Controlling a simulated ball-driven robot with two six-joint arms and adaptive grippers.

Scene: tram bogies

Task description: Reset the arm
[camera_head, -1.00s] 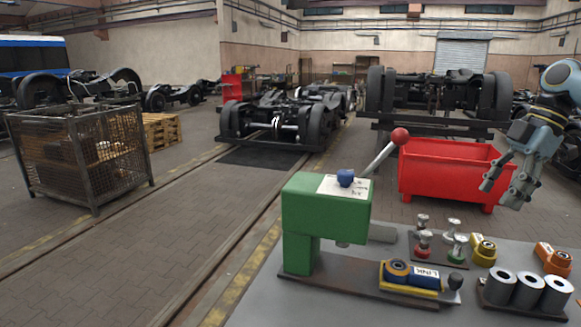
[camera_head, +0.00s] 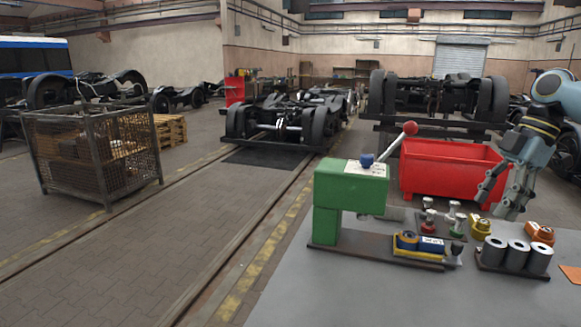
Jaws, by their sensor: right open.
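My right arm comes in from the right edge. My right gripper (camera_head: 497,197) is open and empty, pointing down, just right of the red bin and above the far right of the grey table (camera_head: 400,295) in the picture. On the table stands a green press (camera_head: 345,190) with a lever ending in a red ball (camera_head: 410,128) and a blue knob (camera_head: 366,160) on top. My left arm and gripper are not in view.
A red bin (camera_head: 450,172) stands behind the table. Yellow and blue parts (camera_head: 420,244), small valve-like parts (camera_head: 441,218), orange parts (camera_head: 540,233) and grey cylinders (camera_head: 517,254) occupy the table's right. Its front is clear. A wire cage (camera_head: 95,160) stands left.

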